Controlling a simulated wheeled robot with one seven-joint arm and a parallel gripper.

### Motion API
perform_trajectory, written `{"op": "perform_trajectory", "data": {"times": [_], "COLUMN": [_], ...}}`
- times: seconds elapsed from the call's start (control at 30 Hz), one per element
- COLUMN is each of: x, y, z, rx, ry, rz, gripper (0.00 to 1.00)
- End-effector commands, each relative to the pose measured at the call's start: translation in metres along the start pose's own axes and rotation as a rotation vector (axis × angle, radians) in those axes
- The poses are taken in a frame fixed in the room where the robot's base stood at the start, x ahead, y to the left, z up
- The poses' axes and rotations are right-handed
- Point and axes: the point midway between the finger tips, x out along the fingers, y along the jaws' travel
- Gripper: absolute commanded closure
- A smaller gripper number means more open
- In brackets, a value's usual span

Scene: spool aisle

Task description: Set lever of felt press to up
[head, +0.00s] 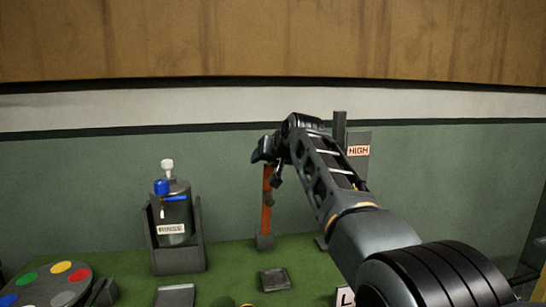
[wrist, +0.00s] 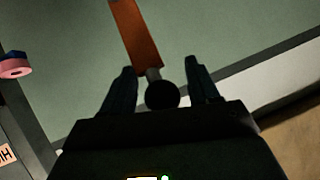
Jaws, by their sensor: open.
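An orange-red lever (head: 267,205) stands roughly upright from a small dark base on the green surface in the head view. My gripper (head: 268,170) is at its upper end and hides its top. In the wrist view the orange lever bar (wrist: 136,38) runs to a round black knob (wrist: 162,95). My open gripper (wrist: 160,74) has one finger on each side of the knob, with a visible gap at both sides. I cannot make out a press body marked as felt.
A grey panel marked HIGH (head: 358,151) stands behind my arm. A bottle in a dark holder (head: 178,258) is left of the lever. A disc with coloured spots (head: 42,285) is at the far left. Small dark blocks lie in front. A pink ring (wrist: 14,68) shows in the wrist view.

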Motion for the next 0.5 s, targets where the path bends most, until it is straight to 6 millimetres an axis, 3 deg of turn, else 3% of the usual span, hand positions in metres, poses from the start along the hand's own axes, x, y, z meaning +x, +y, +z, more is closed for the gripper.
{"op": "perform_trajectory", "data": {"times": [0.5], "x": [-0.054], "y": [-0.001], "z": [0.003], "rx": [-0.001], "ry": [-0.002], "rz": [-0.002], "gripper": [0.40]}}
